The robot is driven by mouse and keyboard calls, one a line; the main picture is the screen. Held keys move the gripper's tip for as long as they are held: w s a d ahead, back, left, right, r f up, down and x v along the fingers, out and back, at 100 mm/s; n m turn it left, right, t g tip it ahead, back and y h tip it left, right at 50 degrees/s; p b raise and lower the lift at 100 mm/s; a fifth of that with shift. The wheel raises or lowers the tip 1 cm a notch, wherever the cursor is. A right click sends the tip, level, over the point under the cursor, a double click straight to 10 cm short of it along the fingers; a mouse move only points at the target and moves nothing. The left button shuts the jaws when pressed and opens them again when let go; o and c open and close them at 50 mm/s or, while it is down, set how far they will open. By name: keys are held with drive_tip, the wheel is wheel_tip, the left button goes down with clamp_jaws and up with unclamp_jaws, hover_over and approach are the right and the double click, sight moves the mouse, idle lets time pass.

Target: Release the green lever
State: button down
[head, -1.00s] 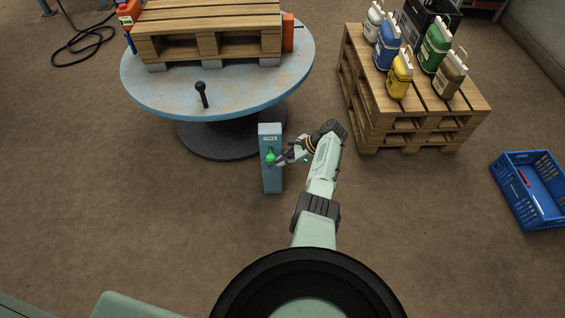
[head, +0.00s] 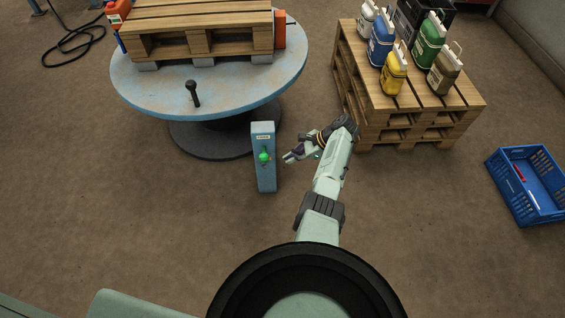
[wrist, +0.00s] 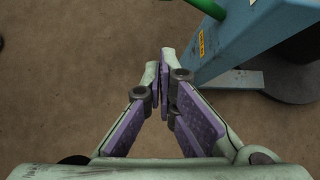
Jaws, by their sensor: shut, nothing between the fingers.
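The green lever (head: 264,157) is on the front face of a blue post (head: 264,180) that stands on the floor in front of the round turntable. In the wrist view, part of the green lever (wrist: 209,8) shows at the top edge, beside the blue post (wrist: 235,38). My gripper (head: 289,158) is to the right of the lever in the head view, apart from it. In the wrist view my gripper (wrist: 160,57) has its fingertips together, with nothing between them. The lever's far end is cut off in the wrist view.
A round blue turntable (head: 135,90) with a black handle (head: 192,93) bears a wooden pallet (head: 190,15). A pallet stack (head: 385,115) at the right holds several jugs (head: 393,74). A blue crate (head: 530,190) lies at far right. The floor left of the post is clear.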

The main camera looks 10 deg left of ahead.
drive_tip(key=v, duration=0.4)
drive_tip(key=shift+w, duration=0.35)
